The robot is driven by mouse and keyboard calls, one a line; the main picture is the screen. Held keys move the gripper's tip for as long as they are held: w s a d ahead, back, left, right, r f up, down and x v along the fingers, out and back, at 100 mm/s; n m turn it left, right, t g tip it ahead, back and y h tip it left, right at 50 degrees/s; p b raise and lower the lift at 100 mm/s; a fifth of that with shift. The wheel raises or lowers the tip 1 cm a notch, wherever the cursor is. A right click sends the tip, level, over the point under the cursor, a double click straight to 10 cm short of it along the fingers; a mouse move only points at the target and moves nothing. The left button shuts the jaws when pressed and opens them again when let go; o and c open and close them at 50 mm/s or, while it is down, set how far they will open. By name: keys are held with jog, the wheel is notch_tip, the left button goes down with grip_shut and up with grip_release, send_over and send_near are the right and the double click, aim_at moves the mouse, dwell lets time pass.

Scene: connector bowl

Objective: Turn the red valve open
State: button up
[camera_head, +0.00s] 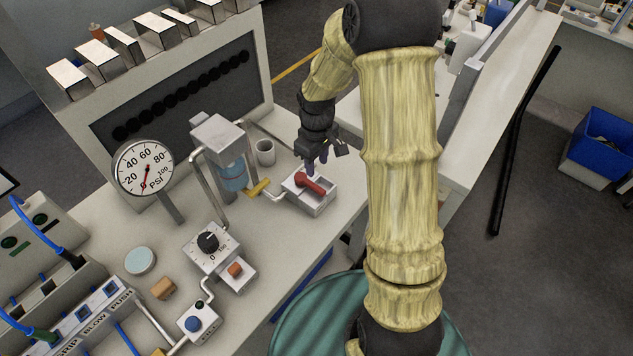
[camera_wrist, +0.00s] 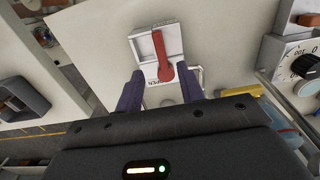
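The red valve (camera_head: 310,183) is a red lever on a small white box (camera_head: 318,206) near the bench's right edge. In the wrist view the red lever (camera_wrist: 162,58) lies ahead of and between my fingers, on a white plate with the word OPEN near its lower end. My gripper (camera_head: 322,158) is just above and behind the box in the head view. In the wrist view its two dark fingers (camera_wrist: 160,90) are spread apart on either side of the lever's lower end. Nothing is clearly held; whether a finger touches the lever cannot be told.
A pressure gauge (camera_head: 143,167), a pipe-fed glass filter unit (camera_head: 232,172) and a grey cup (camera_head: 265,152) stand left of the valve. A yellow handle (camera_head: 258,188) sits on the pipe beside the box. A black dial (camera_head: 208,242) is farther front. Bare bench lies in front of the box.

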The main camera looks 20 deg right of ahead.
aim_at(317, 187)
notch_tip(317, 187, down, 10)
jog(key=shift+w+r+p, duration=0.1)
jog(key=shift+p, duration=0.55)
jog(key=shift+d, duration=0.1)
jog(key=c, duration=0.4)
jog(key=shift+r, duration=0.1)
grip_shut()
